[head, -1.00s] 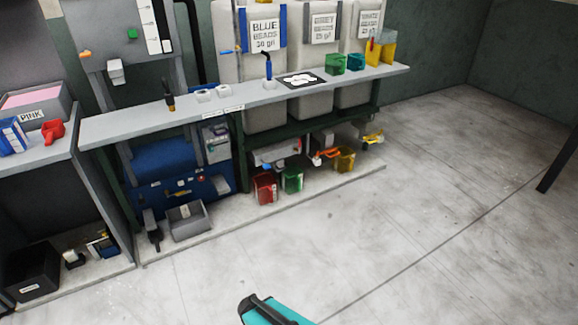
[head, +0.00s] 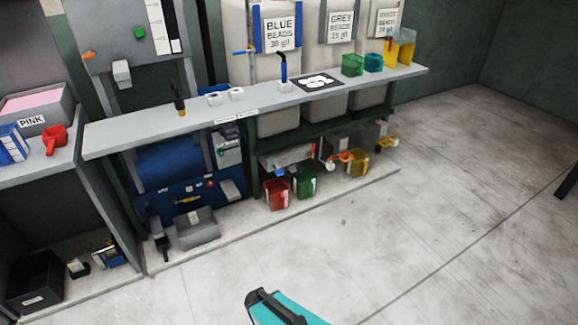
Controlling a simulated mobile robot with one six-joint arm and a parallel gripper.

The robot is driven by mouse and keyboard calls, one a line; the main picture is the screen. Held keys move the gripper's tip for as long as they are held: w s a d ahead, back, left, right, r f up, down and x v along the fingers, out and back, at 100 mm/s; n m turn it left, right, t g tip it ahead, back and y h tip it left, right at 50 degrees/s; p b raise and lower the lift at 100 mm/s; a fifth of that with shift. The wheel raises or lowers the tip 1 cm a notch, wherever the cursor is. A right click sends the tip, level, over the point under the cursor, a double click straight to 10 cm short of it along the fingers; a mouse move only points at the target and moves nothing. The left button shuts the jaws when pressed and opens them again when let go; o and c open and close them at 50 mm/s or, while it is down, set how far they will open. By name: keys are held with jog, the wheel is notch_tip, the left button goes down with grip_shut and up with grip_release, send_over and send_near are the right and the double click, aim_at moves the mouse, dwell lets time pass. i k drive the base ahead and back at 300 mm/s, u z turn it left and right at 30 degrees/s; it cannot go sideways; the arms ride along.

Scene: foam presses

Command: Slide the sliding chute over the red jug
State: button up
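A red translucent jug (head: 278,194) stands upright on the low floor platform beneath the bench, left of a green jug (head: 306,183). Above and behind it, under the bead bins, is a pale grey trough-like piece (head: 288,158), perhaps the sliding chute; it is too small to be sure. Orange and white fittings (head: 345,157) sit to its right, above an amber jug (head: 357,164). A teal and black part of my own arm shows at the bottom edge, well apart from the jugs. My gripper's fingers are not in view.
A long grey bench (head: 180,120) overhangs the jugs, with green and teal containers and a yellow jug on top. A blue machine (head: 185,200) and a grey bin (head: 197,228) stand left of the red jug. The floor (head: 370,240) in front is clear.

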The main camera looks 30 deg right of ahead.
aim_at(290, 171)
jog(key=z, duration=0.1)
jog(key=i, duration=1.35)
jog(key=u, duration=0.15)
